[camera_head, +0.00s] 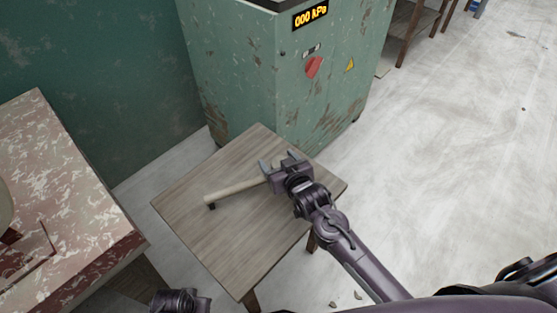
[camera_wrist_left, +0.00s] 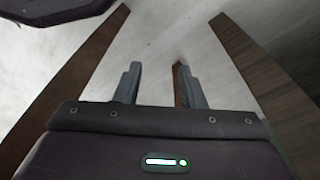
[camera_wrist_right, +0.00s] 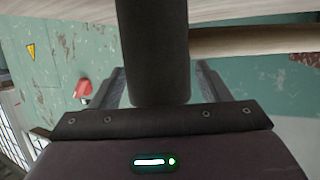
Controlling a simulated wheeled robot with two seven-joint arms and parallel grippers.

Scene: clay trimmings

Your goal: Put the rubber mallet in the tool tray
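The rubber mallet has a pale wooden handle (camera_head: 235,191) that points left over the small wooden table (camera_head: 215,240). Its dark cylindrical head (camera_wrist_right: 155,55) shows in the right wrist view. My right gripper (camera_head: 279,164) is at the head, with one finger on each side of it and little or no gap; it looks shut on it. The handle is close against the tabletop; I cannot tell whether it touches. My left gripper (camera_wrist_left: 158,85) is open and empty, low beside the tables. A shallow, cut-off tray-like shape (camera_head: 28,255) at the left edge may be the tool tray.
A worn green cabinet (camera_head: 240,75) with a pressure display stands right behind the wooden table. A red-and-white worn bench (camera_head: 70,190) stands at the left, with a gap between it and the table.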

